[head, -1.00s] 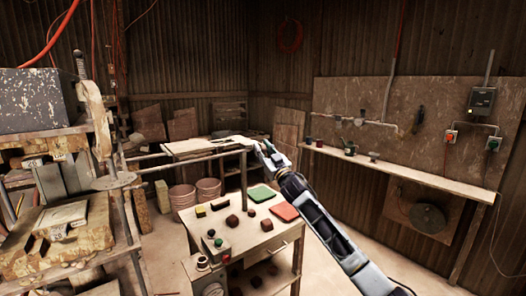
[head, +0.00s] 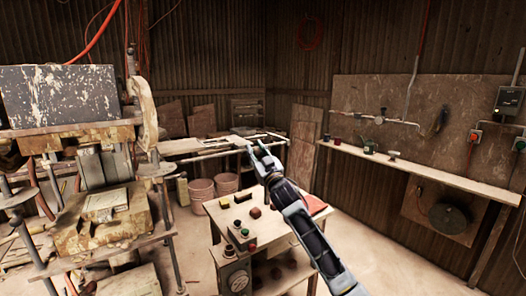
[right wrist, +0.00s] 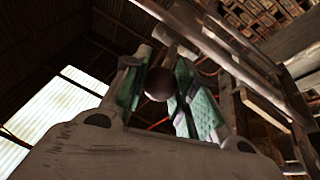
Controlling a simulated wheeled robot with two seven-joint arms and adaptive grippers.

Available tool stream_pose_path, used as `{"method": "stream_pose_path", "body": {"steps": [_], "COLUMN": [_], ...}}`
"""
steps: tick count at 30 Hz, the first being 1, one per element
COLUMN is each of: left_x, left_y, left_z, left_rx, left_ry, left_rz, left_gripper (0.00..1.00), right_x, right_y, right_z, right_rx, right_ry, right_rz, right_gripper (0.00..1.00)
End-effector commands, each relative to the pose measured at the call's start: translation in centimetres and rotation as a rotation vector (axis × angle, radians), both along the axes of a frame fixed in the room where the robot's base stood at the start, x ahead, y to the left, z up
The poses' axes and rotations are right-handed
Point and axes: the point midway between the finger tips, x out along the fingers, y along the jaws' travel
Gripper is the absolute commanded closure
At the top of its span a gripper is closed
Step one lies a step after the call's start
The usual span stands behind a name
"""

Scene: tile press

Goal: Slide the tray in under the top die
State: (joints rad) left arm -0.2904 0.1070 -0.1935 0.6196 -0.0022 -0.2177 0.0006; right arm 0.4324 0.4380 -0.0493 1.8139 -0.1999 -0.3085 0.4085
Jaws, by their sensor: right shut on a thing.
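The press stands at the left of the head view. Its top die (head: 75,137) is a worn yellowish slab under a dark, chipped block. My right gripper (head: 262,149) is in mid-view beside the far ends of pale bars. In the right wrist view, its green-padded fingers are shut on a dark ball knob (right wrist: 157,84). What the knob joins is hidden. My left gripper is out of view.
A small bench (head: 267,234) with a few blocks and a control box (head: 236,275) stands right of the press, below my right arm. Two buckets (head: 201,190) are behind it. A long shelf (head: 425,176) runs along the right wall.

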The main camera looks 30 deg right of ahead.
Motion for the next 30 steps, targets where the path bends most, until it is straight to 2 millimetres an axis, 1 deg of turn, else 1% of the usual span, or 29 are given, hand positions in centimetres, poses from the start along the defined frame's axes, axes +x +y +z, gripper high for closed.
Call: {"method": "stream_pose_path", "body": {"steps": [1, 8, 19, 24, 30], "left_x": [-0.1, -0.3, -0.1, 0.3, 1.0], "left_y": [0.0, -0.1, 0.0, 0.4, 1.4], "left_z": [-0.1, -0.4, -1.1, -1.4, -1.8], "left_rx": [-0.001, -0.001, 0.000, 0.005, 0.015], "left_ry": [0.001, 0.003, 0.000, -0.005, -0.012], "left_rz": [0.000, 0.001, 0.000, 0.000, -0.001], "left_gripper": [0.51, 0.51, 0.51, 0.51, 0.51], "right_x": [-0.1, -0.3, -0.8, -0.9, -1.1], "right_y": [0.7, 3.7, 9.1, 11.6, 14.0], "right_z": [0.0, 0.1, 0.1, 0.1, 0.1], "right_rx": [0.003, 0.004, 0.004, 0.004, 0.004], "right_ry": [-0.002, -0.004, -0.005, -0.004, -0.004], "right_rz": [0.003, 0.004, 0.004, 0.004, 0.003], "right_gripper": [1.00, 1.00, 1.00, 1.00, 1.00]}}
